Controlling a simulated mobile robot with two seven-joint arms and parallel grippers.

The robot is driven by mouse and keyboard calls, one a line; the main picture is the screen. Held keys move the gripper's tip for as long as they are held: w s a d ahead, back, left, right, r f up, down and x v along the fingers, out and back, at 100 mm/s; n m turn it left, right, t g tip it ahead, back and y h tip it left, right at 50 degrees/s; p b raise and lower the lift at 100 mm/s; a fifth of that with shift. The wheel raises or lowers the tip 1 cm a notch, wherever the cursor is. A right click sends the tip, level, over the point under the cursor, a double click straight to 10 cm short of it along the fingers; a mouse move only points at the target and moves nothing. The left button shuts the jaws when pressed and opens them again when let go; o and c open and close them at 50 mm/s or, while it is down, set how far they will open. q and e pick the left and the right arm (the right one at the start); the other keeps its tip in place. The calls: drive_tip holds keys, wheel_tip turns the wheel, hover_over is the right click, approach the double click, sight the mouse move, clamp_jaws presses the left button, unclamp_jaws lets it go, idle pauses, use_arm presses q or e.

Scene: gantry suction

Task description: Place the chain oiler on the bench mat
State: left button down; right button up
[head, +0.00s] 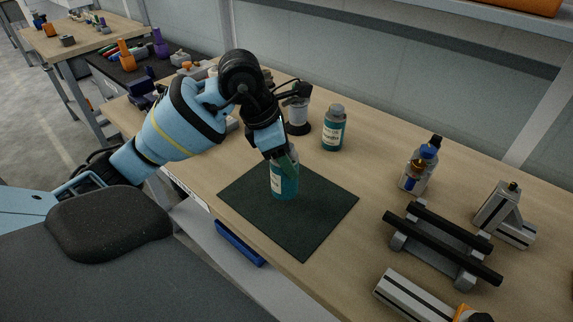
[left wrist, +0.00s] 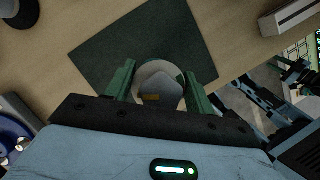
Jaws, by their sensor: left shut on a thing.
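The chain oiler, a teal bottle with a pale label (head: 285,187), is upright over the dark green bench mat (head: 310,222). My left gripper (head: 287,161) is shut on its upper part from above. In the left wrist view the pale round top of the chain oiler (left wrist: 158,82) sits between the two green fingers (left wrist: 160,90), with the bench mat (left wrist: 130,48) beneath. The bottle's base appears at or just above the mat; I cannot tell whether it touches. My right gripper is not in view.
A similar teal bottle (head: 333,130) stands behind the mat, beside a white-and-black container (head: 298,118). To the right are a bottle with blue and orange parts (head: 420,166), a black-railed stand (head: 440,245) and a grey metal block (head: 502,215). The mat around the bottle is clear.

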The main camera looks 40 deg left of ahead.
use_arm(q)
drive_tip(key=shift+w, duration=0.1)
drive_tip(key=shift+w+a, duration=0.25)
drive_tip(key=shift+f, duration=1.75)
drive_tip(key=shift+f, duration=0.1)
drive_tip(key=shift+f, duration=0.1)
drive_tip(key=c, duration=0.5)
unclamp_jaws()
drive_tip(key=v, duration=1.2)
drive_tip(key=shift+d+p, duration=0.1)
drive_tip(key=shift+p, duration=0.25)
